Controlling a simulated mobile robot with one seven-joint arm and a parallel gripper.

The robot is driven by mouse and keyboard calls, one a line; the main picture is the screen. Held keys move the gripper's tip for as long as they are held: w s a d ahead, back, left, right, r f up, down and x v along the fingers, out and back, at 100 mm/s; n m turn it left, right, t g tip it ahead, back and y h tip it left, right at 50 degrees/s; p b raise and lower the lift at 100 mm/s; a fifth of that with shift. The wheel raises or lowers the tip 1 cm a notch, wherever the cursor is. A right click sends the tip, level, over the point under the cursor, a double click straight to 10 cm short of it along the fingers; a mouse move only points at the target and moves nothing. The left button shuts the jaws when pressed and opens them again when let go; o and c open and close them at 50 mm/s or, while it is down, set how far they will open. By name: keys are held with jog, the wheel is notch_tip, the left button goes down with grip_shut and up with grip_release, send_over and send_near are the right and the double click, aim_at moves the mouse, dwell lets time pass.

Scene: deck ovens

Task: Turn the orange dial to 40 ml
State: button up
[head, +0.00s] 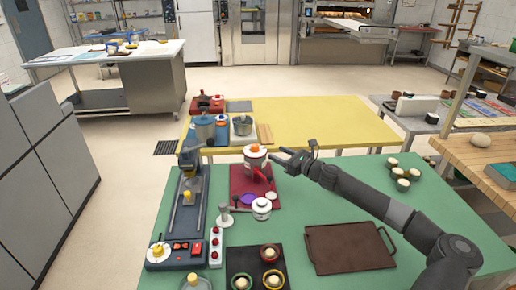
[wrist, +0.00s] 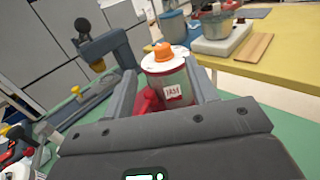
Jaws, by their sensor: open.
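The orange dial (head: 256,148) sits on the white top of a clear and white canister (head: 255,163), which stands upright at the back of a dark red mat (head: 240,187). In the wrist view the dial (wrist: 163,51) rises above the white lid (wrist: 164,64), with a small label on the canister's body. I cannot read any ml marks. My gripper (head: 280,160) is open, to the right of the canister. In the wrist view its two fingers (wrist: 164,85) stand either side of the canister in the picture, with nothing held; contact cannot be told.
A red handle or part (head: 263,175) stands by the canister's front. A white lidded jar (head: 262,208) and a purple disc (head: 247,198) are nearby. A grey press machine (head: 186,210) stands left. A brown tray (head: 348,248) lies front right.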

aim_at(258, 147)
jog(key=x, duration=0.3)
jog(key=f+x, duration=0.1)
jog(key=x, duration=0.6)
jog(key=shift+w+a+f, duration=0.2)
jog(key=shift+w+a, duration=0.05)
jog(key=shift+a, duration=0.05)
jog(key=c, duration=1)
jog(key=shift+o, duration=0.2)
